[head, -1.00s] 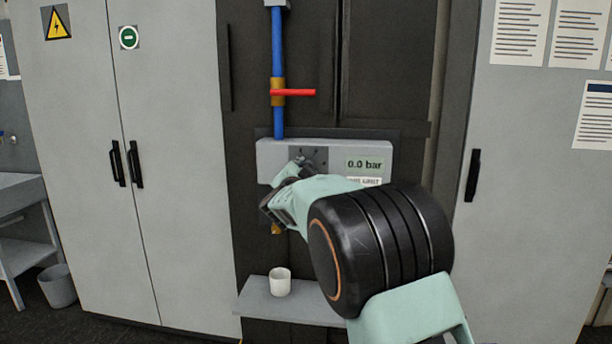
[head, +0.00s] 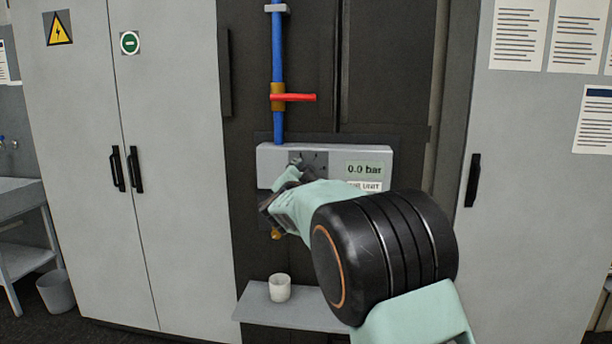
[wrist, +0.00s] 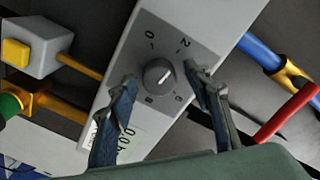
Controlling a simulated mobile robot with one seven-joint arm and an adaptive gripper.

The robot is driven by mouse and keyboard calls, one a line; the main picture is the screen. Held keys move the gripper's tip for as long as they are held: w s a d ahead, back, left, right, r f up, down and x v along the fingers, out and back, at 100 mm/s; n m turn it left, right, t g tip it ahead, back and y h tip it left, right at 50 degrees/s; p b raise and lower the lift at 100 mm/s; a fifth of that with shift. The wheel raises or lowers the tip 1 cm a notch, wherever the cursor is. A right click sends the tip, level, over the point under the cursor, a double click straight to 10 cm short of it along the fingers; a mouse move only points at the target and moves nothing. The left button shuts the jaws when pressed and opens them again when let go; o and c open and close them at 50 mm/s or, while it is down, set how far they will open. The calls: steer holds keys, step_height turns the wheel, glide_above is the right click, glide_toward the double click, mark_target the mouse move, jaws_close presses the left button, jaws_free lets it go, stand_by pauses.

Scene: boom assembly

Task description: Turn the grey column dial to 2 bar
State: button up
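The grey column dial (wrist: 160,76) is a small round knob with a white mark on a darker square plate with numbers around it, 0 and 2 among them. In the head view it is mostly hidden by my gripper. My gripper (wrist: 163,80) is open, with one dark finger on each side of the dial and a visible gap to it. I cannot tell how far the fingertips are from the plate. The display (head: 364,168) on the grey unit (head: 340,151) reads 0.0 bar.
A blue pipe (head: 277,50) with a red lever (head: 295,97) runs above the unit. A yellow button on a grey box (wrist: 15,53) and yellow pipes show at left in the wrist view. A white cup (head: 280,288) stands on a shelf (head: 300,312) below.

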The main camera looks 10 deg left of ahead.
steer(key=shift+s, duration=0.1)
steer(key=s, duration=1.2)
steer(key=shift+a+r, duration=0.15)
steer(key=shift+a, duration=0.15)
steer(key=shift+w, duration=0.1)
